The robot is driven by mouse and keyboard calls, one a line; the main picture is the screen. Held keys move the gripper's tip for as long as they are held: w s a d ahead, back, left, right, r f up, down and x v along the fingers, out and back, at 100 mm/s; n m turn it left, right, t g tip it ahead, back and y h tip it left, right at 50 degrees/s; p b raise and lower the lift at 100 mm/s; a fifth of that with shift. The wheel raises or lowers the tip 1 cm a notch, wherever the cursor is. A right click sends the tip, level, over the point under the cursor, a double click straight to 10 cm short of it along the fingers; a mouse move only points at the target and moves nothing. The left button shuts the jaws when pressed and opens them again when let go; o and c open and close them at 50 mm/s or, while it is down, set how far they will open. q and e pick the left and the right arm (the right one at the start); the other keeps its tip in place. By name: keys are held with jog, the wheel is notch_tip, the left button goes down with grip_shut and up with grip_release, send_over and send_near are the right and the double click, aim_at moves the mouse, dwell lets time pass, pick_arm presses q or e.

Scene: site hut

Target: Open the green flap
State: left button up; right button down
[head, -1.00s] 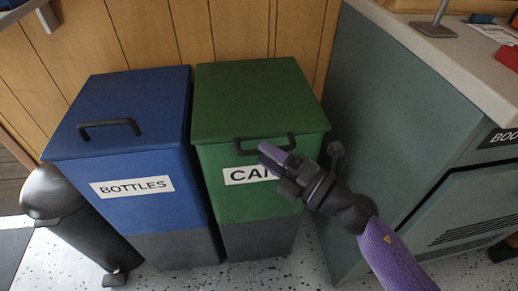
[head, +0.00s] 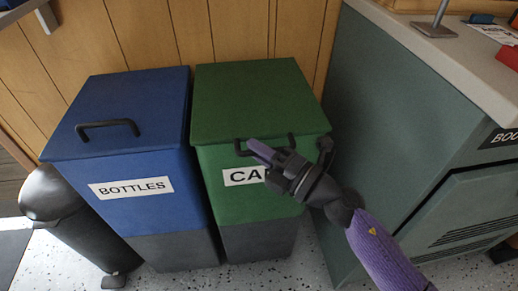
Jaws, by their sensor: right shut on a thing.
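The green flap (head: 256,98) is the lid of a green bin (head: 255,207) with a dark grey base. The flap lies flat and closed on the bin. A dark bar handle (head: 242,147) sits at its front edge, above a white label that reads "CA" before my gripper covers the rest. My right gripper (head: 268,150) reaches in from the lower right and is shut on the handle, hiding much of it. My left gripper is not in view.
A blue bin (head: 137,205) labelled "BOTTLES", with its own handle, stands close at the left. A dark cylindrical bin (head: 50,196) is further left. A grey-green cabinet (head: 375,120) with a pale worktop stands at the right. Wooden wall panels are behind.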

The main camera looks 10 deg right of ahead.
pick_arm(q)
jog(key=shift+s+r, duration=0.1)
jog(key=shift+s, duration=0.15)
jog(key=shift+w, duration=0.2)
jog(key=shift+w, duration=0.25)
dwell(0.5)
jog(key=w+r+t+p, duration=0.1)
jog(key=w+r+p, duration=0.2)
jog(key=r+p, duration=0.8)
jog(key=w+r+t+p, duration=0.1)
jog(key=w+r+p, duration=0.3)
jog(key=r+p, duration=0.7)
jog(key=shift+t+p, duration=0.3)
jog(key=shift+p, duration=0.8)
pick_arm(e)
jog(key=w+r+m+g+h, duration=0.1)
jog(key=w+r, duration=0.2)
jog(key=r, duration=0.6)
jog(key=w+r+m+g+h, duration=0.1)
jog(key=w+r+m, duration=0.1)
jog(key=r, duration=0.8)
jog(key=shift+w+r, duration=0.2)
jog(key=shift+w, duration=0.4)
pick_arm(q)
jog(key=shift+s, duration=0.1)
pick_arm(e)
jog(key=c, duration=0.7)
grip_release()
